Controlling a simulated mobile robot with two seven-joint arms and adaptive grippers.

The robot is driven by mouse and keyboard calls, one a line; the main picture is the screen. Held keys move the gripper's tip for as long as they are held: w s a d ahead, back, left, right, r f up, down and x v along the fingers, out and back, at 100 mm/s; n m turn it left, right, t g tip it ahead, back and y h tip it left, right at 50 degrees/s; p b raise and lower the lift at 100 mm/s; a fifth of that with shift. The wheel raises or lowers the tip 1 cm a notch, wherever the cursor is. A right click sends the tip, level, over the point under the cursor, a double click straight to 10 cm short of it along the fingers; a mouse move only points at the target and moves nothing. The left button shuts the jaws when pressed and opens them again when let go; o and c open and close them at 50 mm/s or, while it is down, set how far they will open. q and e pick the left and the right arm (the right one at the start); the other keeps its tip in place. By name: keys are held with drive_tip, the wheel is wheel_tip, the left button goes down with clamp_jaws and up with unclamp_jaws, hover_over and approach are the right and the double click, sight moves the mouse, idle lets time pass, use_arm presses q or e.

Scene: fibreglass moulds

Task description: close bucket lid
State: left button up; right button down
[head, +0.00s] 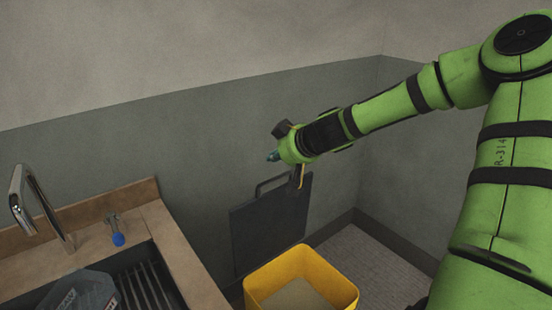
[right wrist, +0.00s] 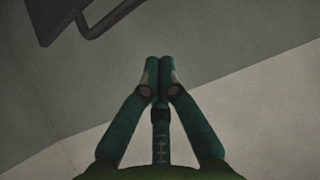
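A yellow bucket (head: 275,270) stands on the floor at the bottom of the head view, open at the top, its lower part out of frame. A flat dark grey panel with a bar handle, seemingly the lid (head: 262,228), stands upright behind it; whether it is joined to the bucket I cannot tell. My right gripper (head: 272,156) is above the panel's top edge, apart from it. In the right wrist view its fingertips (right wrist: 158,64) are together with nothing between them. There the panel's corner (right wrist: 58,14) shows at upper left. My left gripper is not in view.
A brown counter (head: 180,245) with a sink, a tap (head: 40,205) and a small blue-tipped object (head: 117,238) is at left. Walls close in the corner behind; tiled floor (head: 360,255) lies free right of the bucket.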

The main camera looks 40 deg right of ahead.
drive_tip(key=f, duration=0.1)
drive_tip(key=w+f, duration=0.1)
drive_tip(key=f, duration=0.1)
drive_tip(key=w+f+p, duration=0.1)
drive_tip(key=f, duration=0.1)
drive_tip(key=shift+w+d+f, duration=0.2)
drive_tip(key=shift+w+d, duration=0.05)
drive_tip(key=shift+s, duration=0.15)
drive_tip(key=shift+a+f, duration=0.1)
drive_tip(key=shift+f, duration=0.05)
idle(0.4)
